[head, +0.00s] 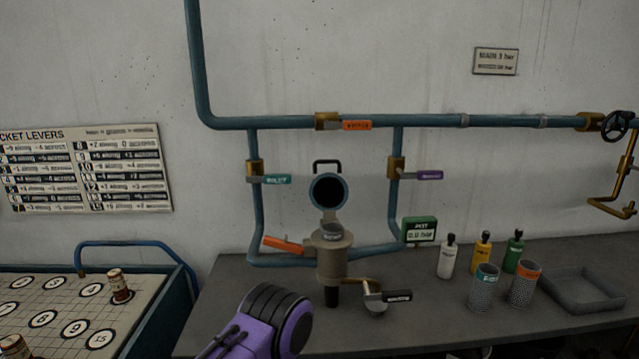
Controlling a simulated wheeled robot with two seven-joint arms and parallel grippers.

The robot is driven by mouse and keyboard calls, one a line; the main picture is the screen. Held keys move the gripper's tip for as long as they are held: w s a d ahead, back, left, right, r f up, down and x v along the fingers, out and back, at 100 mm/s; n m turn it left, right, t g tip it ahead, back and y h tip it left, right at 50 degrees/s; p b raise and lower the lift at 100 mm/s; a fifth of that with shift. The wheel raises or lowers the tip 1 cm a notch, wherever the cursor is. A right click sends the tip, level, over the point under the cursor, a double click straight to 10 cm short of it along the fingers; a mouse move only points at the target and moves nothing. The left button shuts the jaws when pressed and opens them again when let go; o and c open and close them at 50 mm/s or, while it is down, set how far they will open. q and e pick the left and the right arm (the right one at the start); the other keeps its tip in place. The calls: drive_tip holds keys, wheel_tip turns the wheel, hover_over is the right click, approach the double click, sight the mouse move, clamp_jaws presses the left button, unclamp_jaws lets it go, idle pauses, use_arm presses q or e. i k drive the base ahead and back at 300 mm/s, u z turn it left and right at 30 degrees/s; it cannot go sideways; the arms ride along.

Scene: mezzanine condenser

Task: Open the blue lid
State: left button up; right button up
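The blue lid (328,190) is a round blue-rimmed disc with a dark inner face and a black handle (327,164) at its top. It stands upright above the beige vessel (333,250), joined to it by a small hinge piece at its lower edge. The vessel's round top shows below the lid, so the lid looks swung open. A purple and black part of my arm (265,322) is at the bottom, in front of the vessel and lower left of it, apart from the lid. No gripper fingertips can be made out.
Blue pipes carry an orange tag (357,125), a teal tag (277,180) and a purple tag (430,175). An orange lever (283,244) sits left of the vessel. Bottles, two cups and a grey tray (575,290) stand on the right. A numbered board (60,315) is at left.

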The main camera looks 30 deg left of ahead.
sight(329, 193)
drive_tip(key=k, duration=0.9)
drive_tip(key=u, duration=1)
drive_tip(key=i, duration=1.4)
drive_tip(key=z, duration=0.5)
